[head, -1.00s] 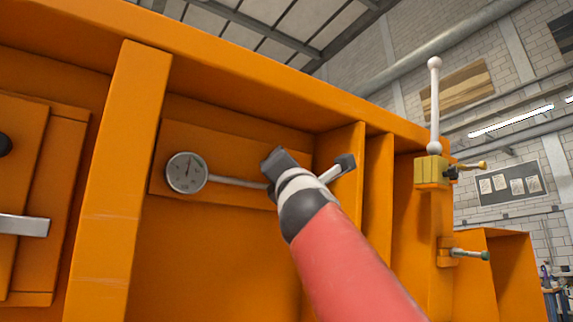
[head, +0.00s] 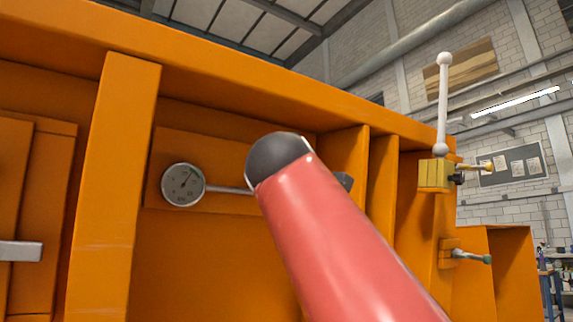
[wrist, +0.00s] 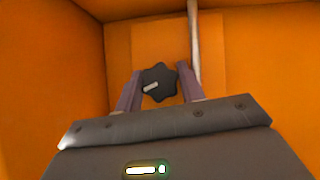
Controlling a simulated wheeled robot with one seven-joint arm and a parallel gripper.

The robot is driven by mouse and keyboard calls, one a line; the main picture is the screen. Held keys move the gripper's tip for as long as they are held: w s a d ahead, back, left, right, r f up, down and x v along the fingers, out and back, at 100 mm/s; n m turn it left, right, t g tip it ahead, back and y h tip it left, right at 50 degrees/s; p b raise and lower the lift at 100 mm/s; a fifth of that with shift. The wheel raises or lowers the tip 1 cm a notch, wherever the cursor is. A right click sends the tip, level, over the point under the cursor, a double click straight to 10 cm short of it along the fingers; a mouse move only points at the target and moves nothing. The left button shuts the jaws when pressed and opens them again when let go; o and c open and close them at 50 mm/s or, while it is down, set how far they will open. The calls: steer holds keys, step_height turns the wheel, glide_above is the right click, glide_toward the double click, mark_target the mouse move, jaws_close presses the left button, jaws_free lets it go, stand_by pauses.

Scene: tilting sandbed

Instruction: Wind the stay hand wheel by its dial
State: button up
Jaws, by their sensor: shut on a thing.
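The stay hand wheel is a dark lobed knob (wrist: 160,80) with a pale mark, seen in the wrist view between my fingers. My gripper (wrist: 159,90) is shut on it, one finger on each side. A grey rod (head: 228,190) runs from the dial towards the hidden wheel.
Orange steel walls and ribs (head: 125,190) box in the recess around the wheel. A grey bar (head: 20,251) sticks out at the left.

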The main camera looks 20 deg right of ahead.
steer(key=shift+m+g, duration=0.3)
steer(key=shift+m, duration=0.2)
stand_by(0.3)
steer(key=o, duration=0.9)
steer(key=shift+o, duration=0.3)
steer(key=shift+w+f, duration=0.1)
steer(key=shift+f, duration=0.05)
